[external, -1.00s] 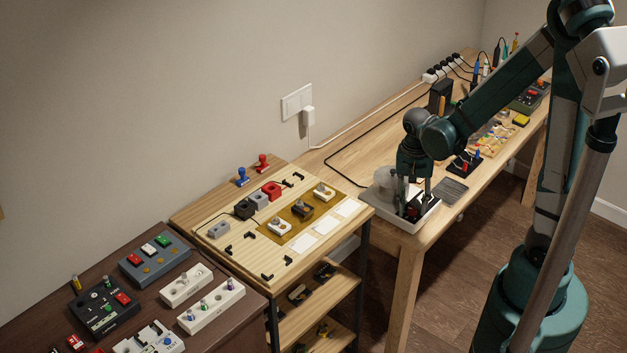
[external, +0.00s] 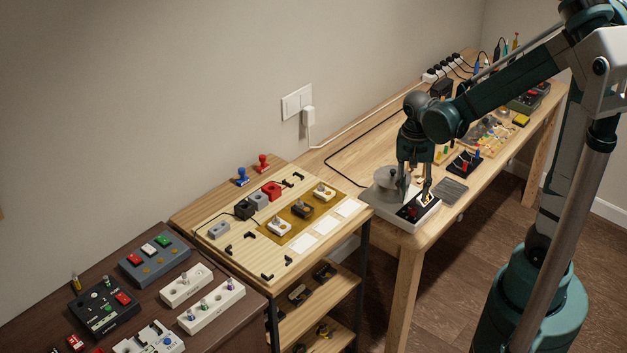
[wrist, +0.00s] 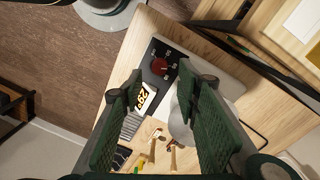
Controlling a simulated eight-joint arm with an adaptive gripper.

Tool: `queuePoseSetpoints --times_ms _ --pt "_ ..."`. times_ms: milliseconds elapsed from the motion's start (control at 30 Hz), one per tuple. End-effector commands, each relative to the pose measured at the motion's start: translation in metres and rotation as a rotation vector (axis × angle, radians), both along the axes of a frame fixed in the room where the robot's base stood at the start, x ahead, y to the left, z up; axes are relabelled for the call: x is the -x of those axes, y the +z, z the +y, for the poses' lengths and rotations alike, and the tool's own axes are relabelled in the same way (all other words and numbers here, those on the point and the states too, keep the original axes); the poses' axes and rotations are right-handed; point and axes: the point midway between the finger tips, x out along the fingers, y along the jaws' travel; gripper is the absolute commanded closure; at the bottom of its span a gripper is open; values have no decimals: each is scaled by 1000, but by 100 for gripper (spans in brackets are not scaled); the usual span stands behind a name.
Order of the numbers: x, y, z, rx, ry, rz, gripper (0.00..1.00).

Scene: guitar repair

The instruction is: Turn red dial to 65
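The red dial (wrist: 160,66) sits on a black panel with pale marks around it, on a white-sided device. In the external view the dial (external: 411,211) is small, near the front of the device. My gripper (external: 414,189) points down over the device. In the wrist view its two green fingers (wrist: 159,75) are spread wide, with the dial showing between their tips. It is open and holds nothing. The dial's exact setting is too small to read.
A grey round-topped part (external: 387,182) stands on the device close to the left finger. A dark grey pad (external: 452,190) lies to the right. The wooden bench (external: 335,178) is free to the left. A black board with coloured parts (external: 466,163) lies farther back.

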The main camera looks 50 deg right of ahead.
Motion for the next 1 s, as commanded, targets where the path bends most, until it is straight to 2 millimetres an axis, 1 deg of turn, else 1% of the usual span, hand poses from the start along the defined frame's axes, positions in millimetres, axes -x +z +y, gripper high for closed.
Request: queuePoseSetpoints --times_ms 300,500,700,1000 --pt "-1 36 1 0 0 0 68" --pt "-3 54 2 0 0 0 68" --pt "-4 64 2 0 0 0 68" --pt "-4 66 2 0 0 0 68"
